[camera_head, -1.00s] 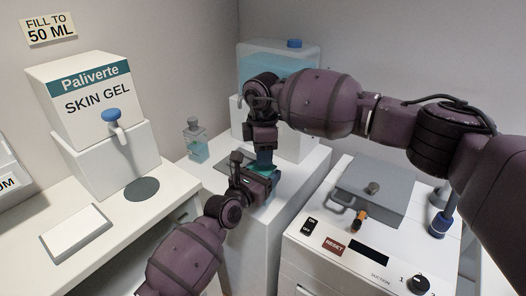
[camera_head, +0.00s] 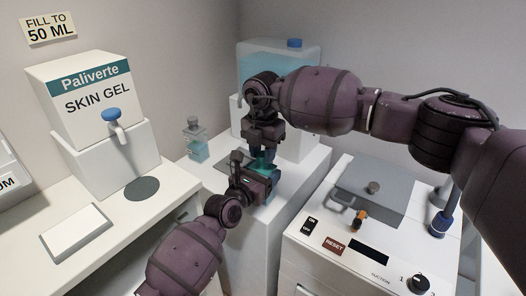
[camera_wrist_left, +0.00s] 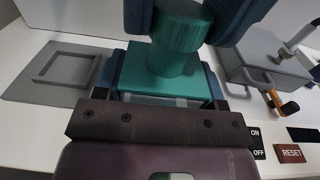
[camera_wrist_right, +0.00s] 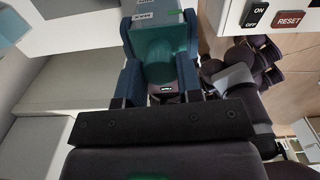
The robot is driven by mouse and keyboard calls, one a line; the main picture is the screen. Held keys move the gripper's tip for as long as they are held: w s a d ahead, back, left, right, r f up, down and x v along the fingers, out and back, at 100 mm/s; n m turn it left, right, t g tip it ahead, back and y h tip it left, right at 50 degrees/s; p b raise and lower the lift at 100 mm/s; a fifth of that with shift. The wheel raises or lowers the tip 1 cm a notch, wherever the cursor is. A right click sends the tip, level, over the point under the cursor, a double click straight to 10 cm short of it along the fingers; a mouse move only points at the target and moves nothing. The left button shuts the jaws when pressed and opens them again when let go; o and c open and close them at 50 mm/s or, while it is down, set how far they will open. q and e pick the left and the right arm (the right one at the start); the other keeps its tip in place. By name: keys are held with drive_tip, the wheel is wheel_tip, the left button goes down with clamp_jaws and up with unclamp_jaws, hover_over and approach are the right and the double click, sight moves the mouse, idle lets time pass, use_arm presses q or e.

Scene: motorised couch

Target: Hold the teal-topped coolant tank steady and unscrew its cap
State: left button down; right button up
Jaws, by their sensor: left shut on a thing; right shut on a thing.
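The teal-topped coolant tank stands in the middle of the head view, mostly hidden by my grippers. My left gripper (camera_head: 262,180) is shut on the tank from the near side. In the left wrist view the tank's teal top (camera_wrist_left: 145,83) lies between its blue fingers. My right gripper (camera_head: 264,156) comes from above and is shut on the teal cap (camera_wrist_left: 182,32). The right wrist view shows the round cap (camera_wrist_right: 166,62) between its fingers, with the tank body (camera_wrist_right: 172,17) and its marking beyond. I cannot tell whether a gap separates cap and tank.
A glass bottle (camera_head: 194,140) stands behind on the white pedestal. A large clear tank with blue liquid (camera_head: 256,64) is at the back. The suction unit (camera_head: 322,222) is on the right, close to my arm. The skin gel dispenser (camera_head: 85,105) is on the left.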

drive_tip(key=n, duration=1.2)
drive_tip(key=shift+n, duration=0.4)
drive_tip(key=n, duration=0.6)
drive_tip(key=shift+n, duration=0.4)
drive_tip(key=n, duration=0.7)
drive_tip(key=shift+r, duration=0.1)
drive_tip(key=n, duration=1.7)
drive_tip(key=shift+n, duration=0.4)
